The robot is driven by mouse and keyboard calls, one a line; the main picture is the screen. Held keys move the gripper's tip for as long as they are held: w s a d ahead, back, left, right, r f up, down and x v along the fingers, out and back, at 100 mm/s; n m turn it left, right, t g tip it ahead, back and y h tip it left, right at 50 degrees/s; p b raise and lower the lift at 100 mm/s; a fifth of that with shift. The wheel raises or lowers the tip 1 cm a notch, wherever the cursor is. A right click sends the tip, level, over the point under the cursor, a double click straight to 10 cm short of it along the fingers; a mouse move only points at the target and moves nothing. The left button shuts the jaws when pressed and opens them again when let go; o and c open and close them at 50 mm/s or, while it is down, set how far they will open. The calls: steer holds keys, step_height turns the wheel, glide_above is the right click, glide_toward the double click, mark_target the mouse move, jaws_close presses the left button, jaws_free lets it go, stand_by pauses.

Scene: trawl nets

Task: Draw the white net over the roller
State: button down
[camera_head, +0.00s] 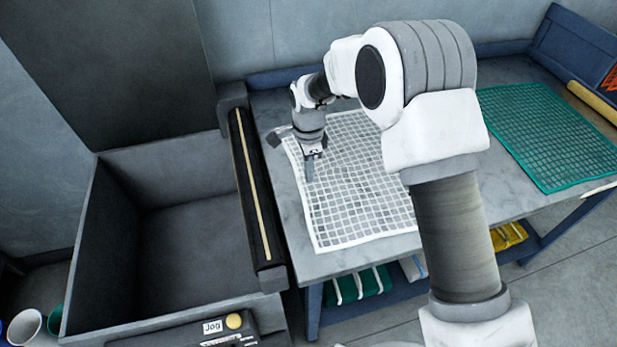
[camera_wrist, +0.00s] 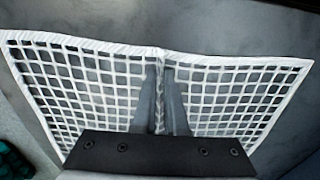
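The white net (camera_head: 355,205) lies spread on the grey table, right of the roller and apart from it. The roller (camera_head: 243,180) is a long dark bar with a pale yellow stripe, along the right side of a grey bin. My gripper (camera_head: 309,180) points down just inside the net's left edge. In the wrist view, the net (camera_wrist: 90,90) shows a raised fold between the two close fingers of my gripper (camera_wrist: 161,75), and its border bends there. The fingers appear shut on this fold. My arm hides the net's right part.
The deep grey bin (camera_head: 85,240) is open and looks empty. A control box with a yellow button (camera_head: 234,321) stands in front. A green net (camera_head: 550,135) lies on the table's right, near a yellow roll (camera_head: 595,105). Folded items sit on the lower shelf.

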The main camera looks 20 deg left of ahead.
steer(key=shift+s+f, duration=0.1)
stand_by(0.3)
step_height(320, 180, up, 7)
steer(key=p, duration=0.4)
steer(key=shift+f+b, duration=0.45)
steer(key=shift+f, duration=0.05)
steer(key=s+a+p, duration=0.1)
steer(key=s+a, duration=1.6)
steer(key=a, duration=0.3)
step_height(320, 180, down, 9)
steer(key=b, duration=0.5)
steer(key=shift+w, duration=0.3)
steer(key=shift+d, duration=0.1)
